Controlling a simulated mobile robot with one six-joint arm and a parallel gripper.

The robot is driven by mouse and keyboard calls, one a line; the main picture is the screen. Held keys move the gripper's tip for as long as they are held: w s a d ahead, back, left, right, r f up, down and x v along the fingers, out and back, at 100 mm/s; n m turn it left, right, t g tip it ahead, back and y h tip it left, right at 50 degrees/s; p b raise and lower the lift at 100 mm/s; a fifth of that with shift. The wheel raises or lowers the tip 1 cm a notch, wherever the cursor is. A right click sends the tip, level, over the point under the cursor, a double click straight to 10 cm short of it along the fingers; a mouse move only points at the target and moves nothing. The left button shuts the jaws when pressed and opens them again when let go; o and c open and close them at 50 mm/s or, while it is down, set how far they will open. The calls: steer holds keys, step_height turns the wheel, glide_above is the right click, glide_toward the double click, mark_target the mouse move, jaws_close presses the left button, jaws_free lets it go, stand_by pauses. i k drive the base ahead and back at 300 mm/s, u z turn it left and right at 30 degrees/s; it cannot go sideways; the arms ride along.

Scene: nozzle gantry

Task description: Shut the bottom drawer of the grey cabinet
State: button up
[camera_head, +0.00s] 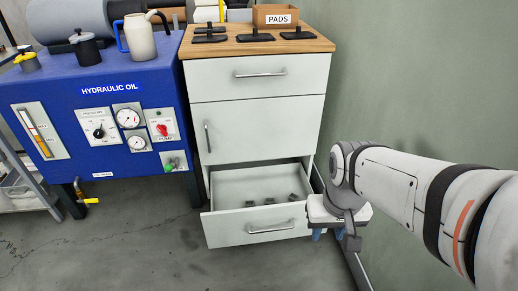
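The grey cabinet (260,128) has a wooden top and stands in the middle of the view. Its bottom drawer (228,226) is pulled out, with several small dark objects inside. The drawer's front has a metal bar handle (271,228). The top drawer (230,79) and the middle door (265,130) are closed. My gripper (338,240) points down just right of the drawer's front right corner; I cannot tell whether it touches. Its fingers show only partly, below the wrist, and nothing is seen held.
A blue hydraulic oil unit (95,110) with gauges stands left of the cabinet. A PADS box (275,17) and several black pads lie on the cabinet top. A green wall (420,70) is close on the right. The floor (150,245) before the drawer is clear.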

mark_target(229, 223)
steer(key=u, duration=0.2)
steer(key=i, duration=1)
steer(key=z, duration=0.75)
steer(key=k, duration=0.8)
steer(key=u, duration=0.25)
